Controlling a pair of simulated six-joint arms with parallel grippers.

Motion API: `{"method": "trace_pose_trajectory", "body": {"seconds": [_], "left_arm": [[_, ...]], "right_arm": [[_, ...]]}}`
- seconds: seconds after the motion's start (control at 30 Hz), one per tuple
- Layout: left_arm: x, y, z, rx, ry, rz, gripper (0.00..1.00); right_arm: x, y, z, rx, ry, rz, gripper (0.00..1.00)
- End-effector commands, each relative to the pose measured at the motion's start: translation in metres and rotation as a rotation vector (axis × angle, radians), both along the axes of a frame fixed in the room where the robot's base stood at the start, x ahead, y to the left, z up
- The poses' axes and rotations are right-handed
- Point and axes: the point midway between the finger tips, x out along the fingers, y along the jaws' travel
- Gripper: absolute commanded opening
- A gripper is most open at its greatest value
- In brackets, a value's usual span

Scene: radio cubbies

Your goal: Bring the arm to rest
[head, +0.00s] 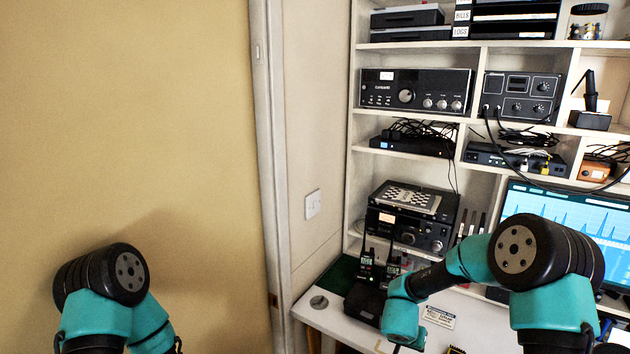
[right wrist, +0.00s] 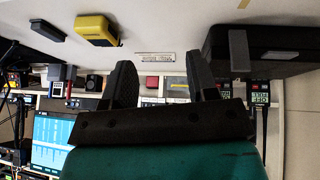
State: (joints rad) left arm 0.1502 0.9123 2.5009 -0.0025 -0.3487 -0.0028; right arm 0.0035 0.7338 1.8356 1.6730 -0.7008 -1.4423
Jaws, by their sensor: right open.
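My right arm reaches in from the right in the head view, over the white desk (head: 335,318). Its gripper fingers are hidden there behind the arm's own wrist. In the right wrist view my right gripper (right wrist: 165,85) has its two dark fingers apart with nothing between them. That view is upside down, with the desk at the top. In the head view my left arm shows at the lower left in front of the tan wall, and its gripper is out of view.
Two handheld radios (head: 367,265) stand in a black charger (head: 364,302) on the desk, close beside the right arm's wrist. Shelves hold a radio receiver (head: 415,91) and other gear. A monitor (head: 570,225) stands at right. A yellow object (right wrist: 95,28) lies on the desk.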

Motion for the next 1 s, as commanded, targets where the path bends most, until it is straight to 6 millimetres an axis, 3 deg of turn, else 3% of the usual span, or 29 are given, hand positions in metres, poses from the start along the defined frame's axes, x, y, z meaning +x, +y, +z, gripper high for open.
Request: {"method": "trace_pose_trajectory", "body": {"seconds": [0.2,0.47,0.7,1.0], "left_arm": [[0.000,0.000,0.000,0.000,0.000,0.000,0.00],[0.000,0.000,0.000,0.000,0.000,0.000,0.00],[0.000,0.000,0.000,0.000,0.000,0.000,0.00],[0.000,0.000,0.000,0.000,0.000,0.000,0.00]], "right_arm": [[-0.036,-0.013,-0.047,0.020,-0.032,0.096,0.53],[-0.083,-0.011,-0.094,0.138,-0.024,0.223,0.53],[-0.138,0.004,-0.129,0.309,0.051,0.325,0.53],[-0.219,0.032,-0.154,0.549,0.226,0.412,0.53]]}}
